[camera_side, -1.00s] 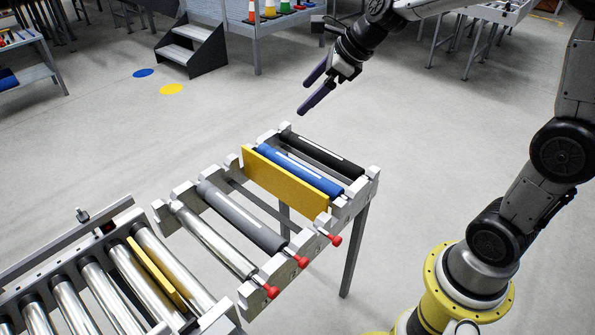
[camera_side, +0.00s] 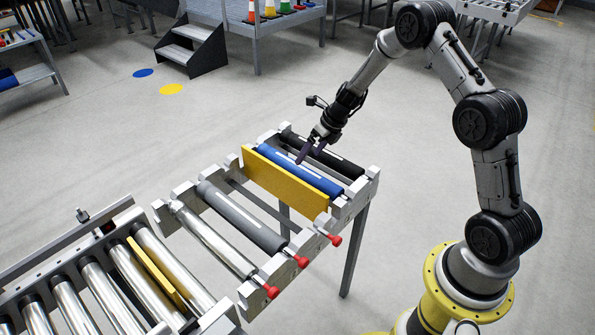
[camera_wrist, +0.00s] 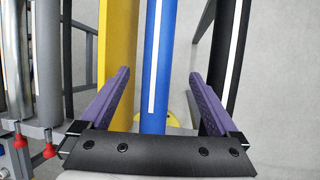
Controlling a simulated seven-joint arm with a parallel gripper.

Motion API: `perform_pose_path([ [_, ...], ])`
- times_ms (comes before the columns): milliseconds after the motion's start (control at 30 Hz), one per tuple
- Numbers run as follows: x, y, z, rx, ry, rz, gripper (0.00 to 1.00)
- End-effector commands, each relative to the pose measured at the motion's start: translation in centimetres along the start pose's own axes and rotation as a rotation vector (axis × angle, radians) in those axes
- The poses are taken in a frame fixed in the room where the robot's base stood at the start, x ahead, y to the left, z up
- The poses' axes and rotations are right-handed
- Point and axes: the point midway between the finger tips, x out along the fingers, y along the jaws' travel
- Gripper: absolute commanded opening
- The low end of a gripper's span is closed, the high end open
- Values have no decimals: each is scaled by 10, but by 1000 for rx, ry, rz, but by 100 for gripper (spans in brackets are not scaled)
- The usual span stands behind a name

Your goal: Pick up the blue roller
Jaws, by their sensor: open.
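The blue roller (camera_side: 325,181) lies in the end rack, between an upright yellow plate and a black roller. It has a white stripe along it. In the wrist view the blue roller (camera_wrist: 154,75) runs between the two purple fingers of my gripper (camera_wrist: 160,95), with a gap on each side. In the side view my gripper (camera_side: 310,152) is open, pointing down at the middle of the roller. I cannot tell how far the fingertips are above or beside it. Part of the roller is hidden by the fingers and the yellow plate.
The yellow plate (camera_side: 285,186) stands close on one side of the blue roller, the black roller (camera_side: 330,158) on the other. A grey roller (camera_side: 240,217) and a metal roller (camera_side: 212,240) lie further left. Red knobs (camera_side: 334,239) stick out along the rack's front side.

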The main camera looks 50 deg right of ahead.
Motion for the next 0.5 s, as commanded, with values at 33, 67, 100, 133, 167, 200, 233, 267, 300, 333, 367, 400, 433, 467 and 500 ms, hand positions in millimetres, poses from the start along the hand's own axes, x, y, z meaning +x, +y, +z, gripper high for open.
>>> perform_pose_path([
  [33,8,0,0,0,1,1,96],
  [67,12,0,0,-1,0,0,96],
  [100,16,0,0,-1,-1,0,96],
  [133,18,0,0,-1,-1,0,96],
  [167,20,0,0,-1,-1,0,96],
  [200,22,0,0,-2,-1,0,96],
  [233,23,0,0,-2,-1,-1,96],
  [267,24,1,0,-2,-1,0,96],
  [300,28,1,0,-2,0,0,96],
  [333,31,2,0,-1,0,1,96],
  [367,35,2,-1,0,1,1,96],
  [400,41,2,-2,-2,2,1,96],
  [433,45,3,-2,-1,1,0,96],
  [467,50,3,-2,0,1,0,96],
  [500,56,4,-3,-2,2,0,96],
])
